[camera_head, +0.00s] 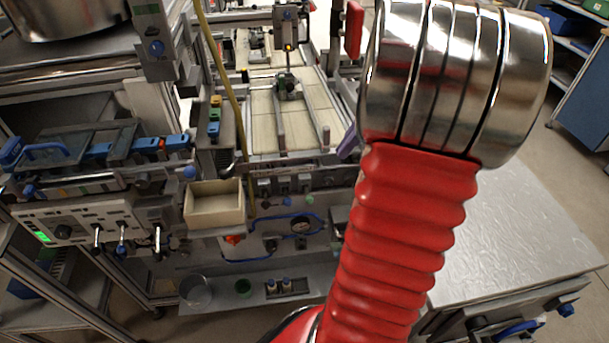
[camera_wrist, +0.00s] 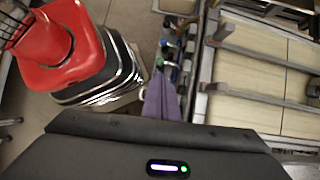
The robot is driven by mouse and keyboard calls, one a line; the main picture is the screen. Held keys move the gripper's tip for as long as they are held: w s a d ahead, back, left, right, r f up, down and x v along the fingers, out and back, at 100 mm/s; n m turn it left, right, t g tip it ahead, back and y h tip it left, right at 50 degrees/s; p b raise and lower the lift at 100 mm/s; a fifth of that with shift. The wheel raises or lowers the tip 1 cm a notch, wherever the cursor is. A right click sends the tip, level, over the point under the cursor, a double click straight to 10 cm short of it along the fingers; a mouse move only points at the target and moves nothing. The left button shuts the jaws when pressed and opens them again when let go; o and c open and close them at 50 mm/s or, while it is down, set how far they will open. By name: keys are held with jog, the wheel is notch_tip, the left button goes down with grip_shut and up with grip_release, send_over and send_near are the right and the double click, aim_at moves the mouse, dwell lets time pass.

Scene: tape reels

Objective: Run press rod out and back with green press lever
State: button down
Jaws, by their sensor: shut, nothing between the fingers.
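A small green knob (camera_head: 310,200) sits on the front panel below the conveyor bench in the head view. It may be the press lever, but it is too small to tell its position. I cannot pick out the press rod with certainty. The dark housing of my gripper (camera_wrist: 165,150) fills the bottom of the wrist view, over the floor and bench edge. My gripper is shut, with nothing seen held. Its fingertips do not show, and in the head view my red and chrome arm hides the bench's right part.
A purple cloth (camera_wrist: 160,98) hangs at the bench edge. A grey-topped cabinet (camera_head: 515,230) stands right.

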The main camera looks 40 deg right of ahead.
aim_at(311, 196)
jog(key=shift+s+d+f+m, duration=0.1)
jog(key=shift+s+d+m, duration=0.3)
jog(key=shift+d, duration=0.25)
jog(key=shift+w, duration=0.1)
jog(key=x, duration=1.4)
jog(key=shift+a, duration=0.2)
jog(key=shift+w, duration=0.15)
jog(key=shift+a, duration=0.15)
